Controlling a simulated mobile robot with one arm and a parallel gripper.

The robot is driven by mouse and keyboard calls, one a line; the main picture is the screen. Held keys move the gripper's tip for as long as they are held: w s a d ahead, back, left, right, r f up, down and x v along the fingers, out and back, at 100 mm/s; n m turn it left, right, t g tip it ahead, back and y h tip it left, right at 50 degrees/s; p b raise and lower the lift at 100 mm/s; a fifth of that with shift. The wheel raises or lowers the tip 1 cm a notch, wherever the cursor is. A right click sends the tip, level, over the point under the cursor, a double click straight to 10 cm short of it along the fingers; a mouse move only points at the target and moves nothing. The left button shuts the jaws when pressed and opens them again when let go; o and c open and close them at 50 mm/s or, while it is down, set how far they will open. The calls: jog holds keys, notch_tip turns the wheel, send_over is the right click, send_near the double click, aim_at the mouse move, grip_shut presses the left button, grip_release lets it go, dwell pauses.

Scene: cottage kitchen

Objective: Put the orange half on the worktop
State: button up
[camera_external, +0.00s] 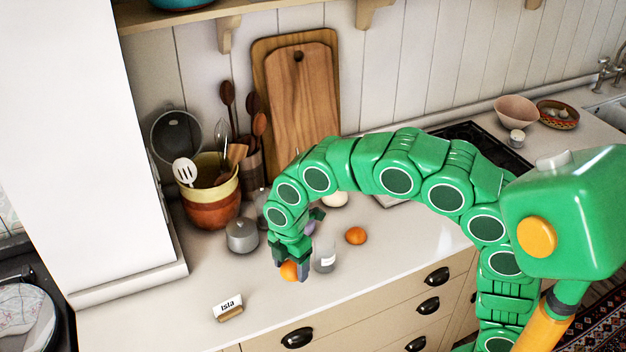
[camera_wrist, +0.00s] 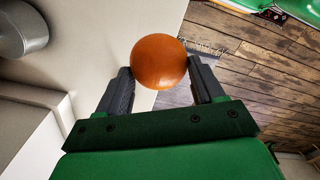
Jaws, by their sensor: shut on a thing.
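My gripper (camera_external: 290,272) is shut on the orange half (camera_external: 288,271), near the front part of the worktop (camera_external: 170,318). In the wrist view the orange half (camera_wrist: 159,62) sits between the two fingertips (camera_wrist: 160,85). Its rounded peel side faces the camera, and no cut face shows. I cannot tell for sure whether it touches the worktop. Another orange fruit (camera_external: 356,236) lies on the worktop to the right.
A glass jar (camera_external: 325,258) stands just right of my gripper, with a purple item (camera_external: 310,228) behind. A grey lidded pot (camera_external: 241,235) is to the left. A name card (camera_external: 228,307) stands near the front edge. Bare worktop lies around the card.

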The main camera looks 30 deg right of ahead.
jog(key=s+d, duration=0.3)
jog(key=d, duration=0.2)
send_over(271, 286)
jog(key=shift+m, duration=0.4)
jog(key=f, duration=1)
jog(key=shift+s+d, duration=0.1)
jog(key=shift+s, duration=0.1)
jog(key=shift+w+f, duration=0.2)
jog(key=shift+f, duration=1.7)
jog(key=o, duration=0.7)
jog(key=shift+f, duration=0.1)
